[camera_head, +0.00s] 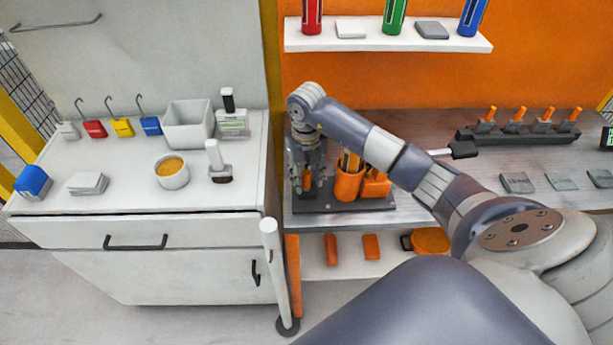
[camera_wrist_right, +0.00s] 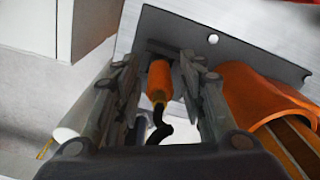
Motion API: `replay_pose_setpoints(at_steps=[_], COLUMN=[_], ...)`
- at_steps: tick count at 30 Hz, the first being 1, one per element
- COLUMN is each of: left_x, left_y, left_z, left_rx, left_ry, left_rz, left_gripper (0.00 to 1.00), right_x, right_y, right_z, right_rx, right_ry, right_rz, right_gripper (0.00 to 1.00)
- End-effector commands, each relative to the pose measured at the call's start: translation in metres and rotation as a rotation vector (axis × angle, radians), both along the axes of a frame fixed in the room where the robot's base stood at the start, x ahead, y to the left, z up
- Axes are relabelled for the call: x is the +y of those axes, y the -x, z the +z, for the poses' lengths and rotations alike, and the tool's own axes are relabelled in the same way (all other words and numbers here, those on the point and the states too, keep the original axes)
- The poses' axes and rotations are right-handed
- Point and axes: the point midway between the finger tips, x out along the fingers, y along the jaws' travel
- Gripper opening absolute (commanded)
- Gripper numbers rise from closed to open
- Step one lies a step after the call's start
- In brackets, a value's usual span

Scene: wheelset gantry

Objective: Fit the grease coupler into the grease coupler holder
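My right gripper (camera_head: 305,182) points down over the left end of a dark base plate (camera_head: 345,206) on the workbench. In the right wrist view, my right gripper (camera_wrist_right: 160,62) has its fingers apart, either side of an orange cylinder with a black curved hose (camera_wrist_right: 160,80), which looks like the grease coupler. Gaps show on both sides of it. It stands at the dark plate (camera_wrist_right: 220,35); whether it is seated in a holder there is hidden. In the head view the fingers mostly cover the orange cylinder (camera_head: 307,180). My left gripper is out of view.
An orange cup (camera_head: 348,184) with sticks stands right beside the gripper, also in the wrist view (camera_wrist_right: 250,95). A white cabinet (camera_head: 150,270) stands left, with a white post (camera_head: 274,270) near its corner. A shelf (camera_head: 390,42) with bottles hangs above.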

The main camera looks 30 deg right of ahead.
Motion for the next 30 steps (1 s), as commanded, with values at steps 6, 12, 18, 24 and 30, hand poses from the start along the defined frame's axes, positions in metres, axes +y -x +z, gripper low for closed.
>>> replay_pose_setpoints(at_steps=[6, 12, 18, 24, 30], left_x=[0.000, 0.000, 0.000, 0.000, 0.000], left_y=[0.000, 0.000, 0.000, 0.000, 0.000], left_z=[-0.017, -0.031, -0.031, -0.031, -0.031], left_rx=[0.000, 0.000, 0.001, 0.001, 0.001], left_ry=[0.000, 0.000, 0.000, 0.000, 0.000], left_rz=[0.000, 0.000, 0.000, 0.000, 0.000], left_gripper=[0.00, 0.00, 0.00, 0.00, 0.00], right_x=[0.000, 0.000, 0.000, 0.000, 0.000], right_y=[-0.002, -0.002, -0.001, 0.000, 0.000], right_z=[0.035, 0.082, 0.112, 0.120, 0.120], right_rx=[-0.009, -0.008, -0.004, -0.001, 0.000], right_ry=[0.000, 0.000, 0.003, 0.000, -0.001], right_rz=[0.001, 0.001, 0.000, 0.000, 0.000], right_gripper=[0.37, 0.37, 0.37, 0.37, 0.37])
